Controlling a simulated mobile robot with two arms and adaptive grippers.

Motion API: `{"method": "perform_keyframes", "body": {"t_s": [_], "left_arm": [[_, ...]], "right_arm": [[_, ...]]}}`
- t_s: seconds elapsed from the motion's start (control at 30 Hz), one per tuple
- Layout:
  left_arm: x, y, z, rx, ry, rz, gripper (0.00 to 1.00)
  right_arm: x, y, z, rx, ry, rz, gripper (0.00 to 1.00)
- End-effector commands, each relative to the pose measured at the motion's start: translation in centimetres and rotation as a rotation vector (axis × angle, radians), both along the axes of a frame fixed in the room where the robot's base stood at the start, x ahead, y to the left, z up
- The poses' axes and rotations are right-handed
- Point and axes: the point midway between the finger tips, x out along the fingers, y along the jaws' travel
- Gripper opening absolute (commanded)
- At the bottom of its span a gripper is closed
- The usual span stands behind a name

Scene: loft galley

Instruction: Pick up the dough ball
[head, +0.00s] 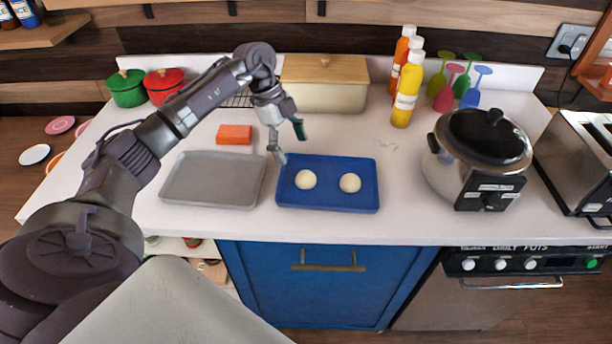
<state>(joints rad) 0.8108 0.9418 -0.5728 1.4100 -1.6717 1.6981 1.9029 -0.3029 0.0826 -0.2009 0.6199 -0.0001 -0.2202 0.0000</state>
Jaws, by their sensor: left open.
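Two pale, round dough balls lie on a blue tray (330,200) on the white counter. The left dough ball (306,179) and the right dough ball (350,183) sit side by side, apart from each other. My left gripper (290,146) is open and empty. It hangs above the back left corner of the blue tray, up and to the left of the left dough ball. My right gripper is not in the picture.
An empty grey tray (213,179) lies left of the blue tray, with an orange block (234,134) behind it. A bread box (324,84) and sauce bottles (405,90) stand at the back. A slow cooker (477,155) and toaster (583,160) stand right.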

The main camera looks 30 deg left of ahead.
Motion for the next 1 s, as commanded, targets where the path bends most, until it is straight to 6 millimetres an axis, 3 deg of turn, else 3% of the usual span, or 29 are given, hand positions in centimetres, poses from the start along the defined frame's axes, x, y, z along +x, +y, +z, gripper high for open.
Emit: {"method": "perform_keyframes", "body": {"t_s": [0.37,0.6,0.9,1.0], "left_arm": [[-0.3,-1.8,-3.1,-0.003,0.002,-0.003,0.85],[-0.6,-3.3,-6.2,-0.004,0.0,-0.002,0.85],[-0.5,-3.4,-6.8,-0.002,-0.003,-0.002,0.85],[-0.5,-3.4,-6.8,-0.002,-0.003,-0.002,0.68]], "right_arm": [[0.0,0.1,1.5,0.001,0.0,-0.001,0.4],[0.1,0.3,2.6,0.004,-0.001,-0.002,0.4],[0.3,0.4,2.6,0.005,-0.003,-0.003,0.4],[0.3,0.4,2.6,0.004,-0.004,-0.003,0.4]]}}
